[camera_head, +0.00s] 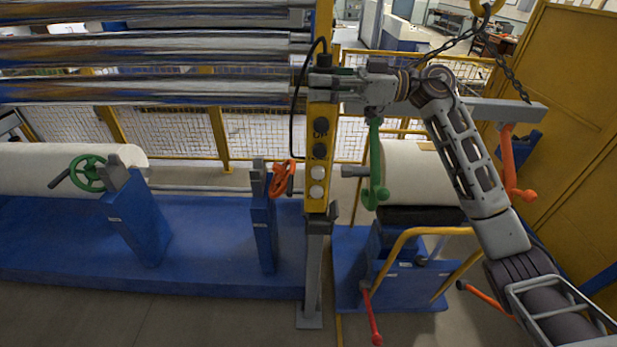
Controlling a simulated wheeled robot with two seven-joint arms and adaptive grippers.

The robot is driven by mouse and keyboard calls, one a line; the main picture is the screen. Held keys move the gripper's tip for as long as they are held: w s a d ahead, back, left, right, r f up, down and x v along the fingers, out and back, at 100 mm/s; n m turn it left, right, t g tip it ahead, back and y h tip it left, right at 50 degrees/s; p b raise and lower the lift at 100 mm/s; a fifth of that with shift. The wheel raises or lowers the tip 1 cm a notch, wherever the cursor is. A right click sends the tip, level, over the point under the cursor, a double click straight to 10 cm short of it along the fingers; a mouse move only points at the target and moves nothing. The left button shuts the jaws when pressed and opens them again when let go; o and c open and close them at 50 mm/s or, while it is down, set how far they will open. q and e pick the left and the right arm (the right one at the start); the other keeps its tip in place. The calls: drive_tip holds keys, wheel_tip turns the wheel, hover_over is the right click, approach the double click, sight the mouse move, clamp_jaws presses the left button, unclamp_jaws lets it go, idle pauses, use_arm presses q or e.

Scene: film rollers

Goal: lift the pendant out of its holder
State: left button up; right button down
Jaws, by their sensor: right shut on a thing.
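The pendant (319,168) is a tall, narrow yellow box with dark and white round buttons on its front. It stands upright in the middle of the head view, with a black cable at its top. Its lower end meets the top of a grey post, the holder (315,250); I cannot tell whether it is seated or clear of it. My right gripper (323,86) reaches in from the right and is shut on the pendant near its top. The fingers partly cover the pendant there. My left gripper is not in view.
Shiny film rollers (150,92) span the upper left. A blue machine base (60,240) carries a white roll (50,168), with green and orange (281,179) handwheels. A green hook-shaped handle (376,165) hangs below my right gripper. A chain (505,75) and yellow cabinet (575,120) are at right.

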drive_tip(key=s+a, duration=0.4)
drive_tip(key=s, duration=0.3)
drive_tip(key=shift+a, duration=0.15)
idle(1.1)
drive_tip(key=shift+s+r, duration=0.1)
idle(1.2)
